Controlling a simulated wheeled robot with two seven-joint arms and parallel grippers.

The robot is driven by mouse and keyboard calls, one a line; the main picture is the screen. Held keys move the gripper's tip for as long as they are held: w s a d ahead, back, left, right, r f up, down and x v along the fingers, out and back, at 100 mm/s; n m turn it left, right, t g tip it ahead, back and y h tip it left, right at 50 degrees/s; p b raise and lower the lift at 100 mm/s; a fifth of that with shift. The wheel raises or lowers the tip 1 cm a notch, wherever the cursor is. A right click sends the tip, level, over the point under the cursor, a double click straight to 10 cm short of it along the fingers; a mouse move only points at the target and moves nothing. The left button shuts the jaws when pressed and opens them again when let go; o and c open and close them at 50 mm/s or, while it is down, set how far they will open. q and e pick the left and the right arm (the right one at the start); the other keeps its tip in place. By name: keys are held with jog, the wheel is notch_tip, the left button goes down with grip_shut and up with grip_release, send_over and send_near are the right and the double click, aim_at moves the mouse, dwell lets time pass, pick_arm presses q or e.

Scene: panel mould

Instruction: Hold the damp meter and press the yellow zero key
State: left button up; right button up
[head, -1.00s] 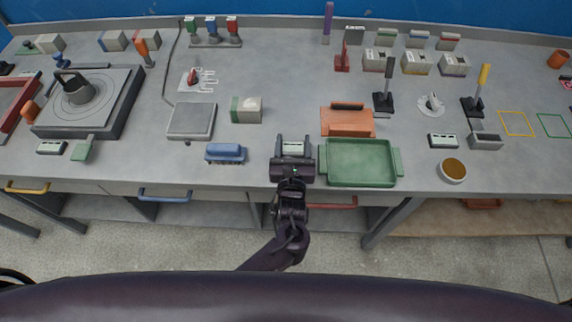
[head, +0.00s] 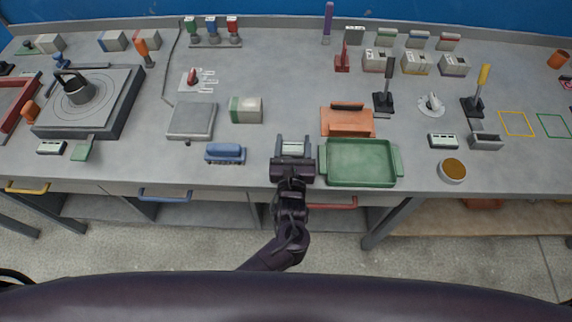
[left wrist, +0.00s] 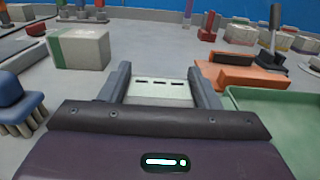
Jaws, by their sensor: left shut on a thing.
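My left gripper (head: 293,143) is shut on a small pale block with a row of dark slots, which looks like the damp meter (head: 293,149). It is at the front of the bench, just left of the green tray. In the left wrist view the damp meter (left wrist: 160,88) lies between the two fingers, its slotted face towards the camera. I cannot tell whether it touches the bench. No yellow key can be made out on it. Similar pale blocks lie at the right (head: 443,140) and far left (head: 52,147). My right gripper is not in view.
The green tray (head: 397,160) stands close to the right of my left gripper. A blue brush-like block (head: 225,152) lies to the left. A white-green block (head: 246,110) and an orange board (head: 347,121) are farther back. The bench just beyond the gripper is clear.

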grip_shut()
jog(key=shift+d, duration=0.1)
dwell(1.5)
